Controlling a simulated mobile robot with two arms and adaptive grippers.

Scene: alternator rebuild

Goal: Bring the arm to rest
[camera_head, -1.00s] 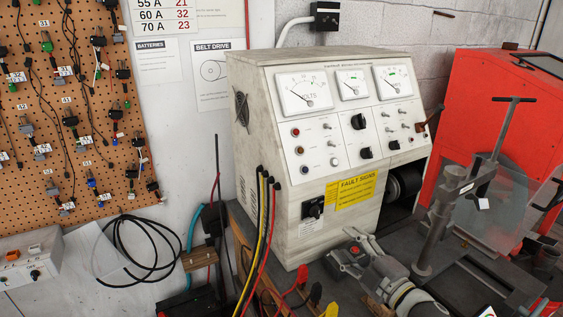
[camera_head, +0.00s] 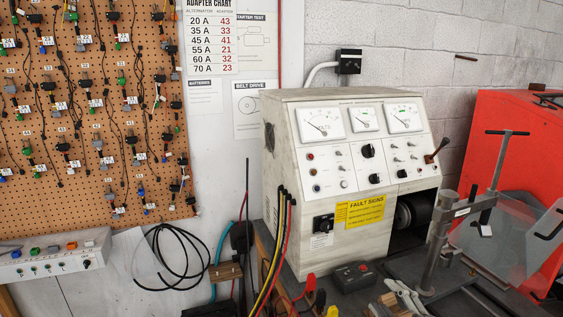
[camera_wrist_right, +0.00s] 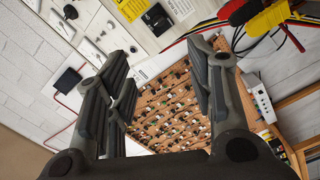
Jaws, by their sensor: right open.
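My left gripper is in neither view.
The test bench (camera_head: 350,170) with dials stands behind the gripper. Red and yellow clamps (camera_head: 311,283) on cables hang at its front left. A clamp stand (camera_head: 440,240) rises on the right. The pegboard (camera_head: 90,110) hangs at left.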

